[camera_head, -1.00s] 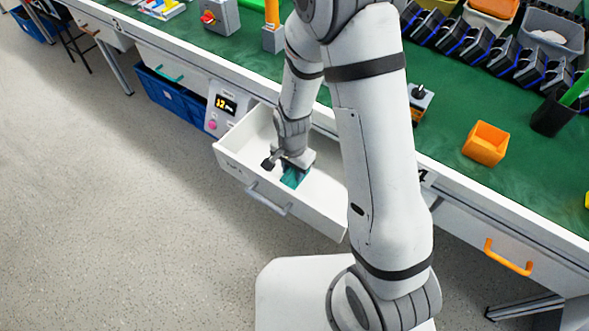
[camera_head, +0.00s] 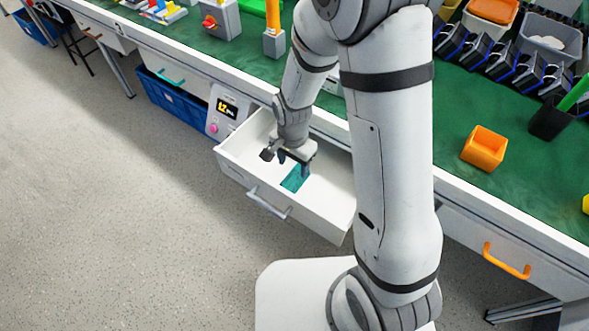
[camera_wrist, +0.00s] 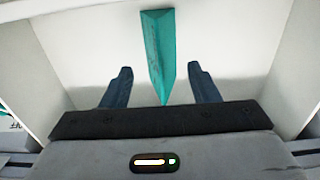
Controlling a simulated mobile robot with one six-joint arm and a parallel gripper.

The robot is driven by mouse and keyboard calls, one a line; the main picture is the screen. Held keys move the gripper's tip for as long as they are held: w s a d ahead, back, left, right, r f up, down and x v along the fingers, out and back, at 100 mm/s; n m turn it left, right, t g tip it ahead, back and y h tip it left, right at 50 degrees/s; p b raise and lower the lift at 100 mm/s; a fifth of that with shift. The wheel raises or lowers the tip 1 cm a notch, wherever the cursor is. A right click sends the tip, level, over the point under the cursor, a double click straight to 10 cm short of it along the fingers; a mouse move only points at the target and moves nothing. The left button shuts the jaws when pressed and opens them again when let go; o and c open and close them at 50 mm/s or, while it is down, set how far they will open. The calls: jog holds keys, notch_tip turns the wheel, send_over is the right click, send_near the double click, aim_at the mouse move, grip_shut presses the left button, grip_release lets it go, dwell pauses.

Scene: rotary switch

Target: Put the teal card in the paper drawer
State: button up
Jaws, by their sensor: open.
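The teal card (camera_head: 294,178) lies inside the open white drawer (camera_head: 232,162), on its floor. In the wrist view the teal card (camera_wrist: 157,50) appears as a long folded or wedge-shaped piece, between and beyond the fingers. My gripper (camera_head: 294,164) is inside the drawer's outline, just above the card. In the wrist view my gripper (camera_wrist: 159,88) has its two dark fingers wide apart, with a gap on each side of the card. Part of the card is hidden behind the gripper in the head view.
The drawer has a grey handle (camera_head: 268,203) and raised walls around my gripper. The green-topped bench (camera_head: 455,160) runs above it. An orange box (camera_head: 484,148) stands on the bench at right. A blue crate (camera_head: 172,100) and a control box (camera_head: 226,108) are left of the drawer.

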aim_at(294, 170)
notch_tip(294, 170, up, 6)
jog(key=shift+r+p, duration=0.25)
jog(key=shift+p, duration=0.15)
jog(key=s+d+r+n+t, duration=0.1)
jog(key=s+d+r+n, duration=0.2)
jog(key=s+d+r, duration=0.3)
jog(key=s+d+r+n+t, duration=0.1)
jog(key=s+d+r+n, duration=0.3)
jog(key=d+r, duration=0.3)
notch_tip(294, 170, up, 3)
jog(key=shift+s+r+n, duration=0.1)
jog(key=shift+s+n, duration=0.2)
jog(key=shift+s, duration=0.6)
